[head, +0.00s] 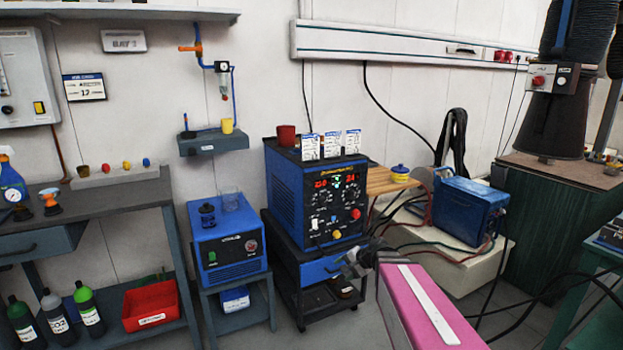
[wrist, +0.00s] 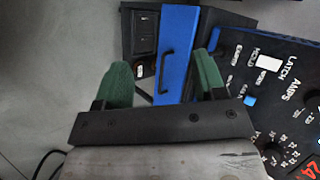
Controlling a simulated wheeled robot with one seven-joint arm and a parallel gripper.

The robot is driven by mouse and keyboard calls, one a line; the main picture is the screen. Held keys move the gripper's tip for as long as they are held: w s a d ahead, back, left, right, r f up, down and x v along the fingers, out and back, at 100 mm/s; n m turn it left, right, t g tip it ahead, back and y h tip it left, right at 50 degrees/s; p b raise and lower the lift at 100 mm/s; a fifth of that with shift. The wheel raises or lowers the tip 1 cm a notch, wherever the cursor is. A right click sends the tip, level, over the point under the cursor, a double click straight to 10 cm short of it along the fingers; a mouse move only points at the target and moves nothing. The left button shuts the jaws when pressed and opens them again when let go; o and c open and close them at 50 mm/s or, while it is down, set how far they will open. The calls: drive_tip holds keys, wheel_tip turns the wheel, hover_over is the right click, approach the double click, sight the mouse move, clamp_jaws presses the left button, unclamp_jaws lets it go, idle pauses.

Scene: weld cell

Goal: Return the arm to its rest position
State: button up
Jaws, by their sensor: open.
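My gripper (head: 352,264) shows in the head view in front of the blue welding machine's cart, at the end of my pink arm. In the wrist view my gripper (wrist: 160,82) has its two green fingertips wide apart with nothing between them. Behind the fingers in that view is the cart's blue drawer (wrist: 178,52) with a dark handle. The welding machine's control panel (wrist: 270,90) fills the right side of the wrist view, close to the right finger. I cannot tell the exact gap between them.
The blue welding machine (head: 325,205) stands on a dark cart with a red mug (head: 286,135) on top. A smaller blue unit (head: 225,245) stands left of it. A blue box (head: 468,210) with cables is to the right. Grey floor shows at the lower left of the cart.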

drive_tip(key=s+d+f+n+g+h, duration=0.2)
drive_tip(key=s+d+n+h, duration=0.1)
drive_tip(key=s, duration=0.3)
drive_tip(key=s+d+f+n+g+h, duration=0.2)
drive_tip(key=s+d+n+h, duration=0.1)
drive_tip(key=s, duration=0.4)
drive_tip(key=shift+f+n+g+h, duration=0.3)
drive_tip(key=shift+n+h, duration=0.2)
drive_tip(key=shift+n, duration=0.1)
drive_tip(key=shift+s+d+h, duration=0.2)
drive_tip(key=shift+d+h, duration=0.1)
drive_tip(key=shift+d, duration=0.05)
drive_tip(key=shift+c, duration=0.3)
